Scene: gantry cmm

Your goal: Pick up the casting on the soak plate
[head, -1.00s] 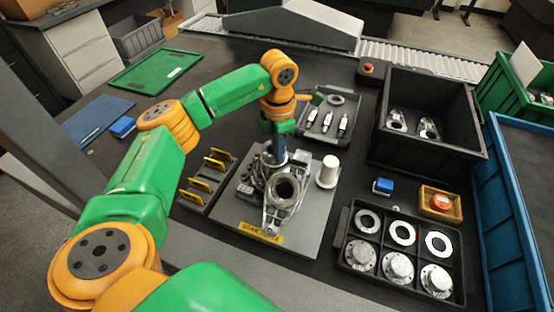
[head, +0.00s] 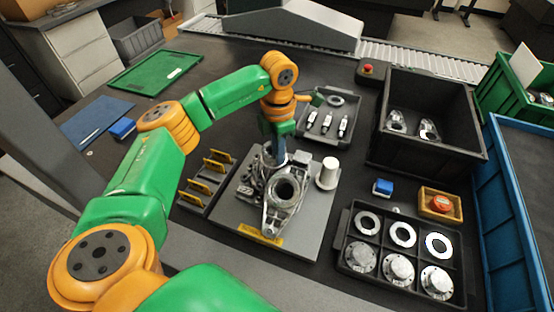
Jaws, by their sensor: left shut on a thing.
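The casting (head: 280,206) is a grey metal part with a large round bore and a tapering lower end. It is on or just above the soak plate (head: 315,222), a grey square plate with a yellow label at its front edge; I cannot tell whether it touches the plate. My left gripper (head: 274,158) points down at the casting's upper end and is shut on it. The fingertips are partly hidden by the casting and the wrist. My right gripper is not in view.
A white cylinder (head: 328,173) stands on the plate's right side. A rack with yellow dividers (head: 190,195) is to the left. A black tray of rings and flanges (head: 345,240) is to the right, below a black bin (head: 455,150) holding metal parts.

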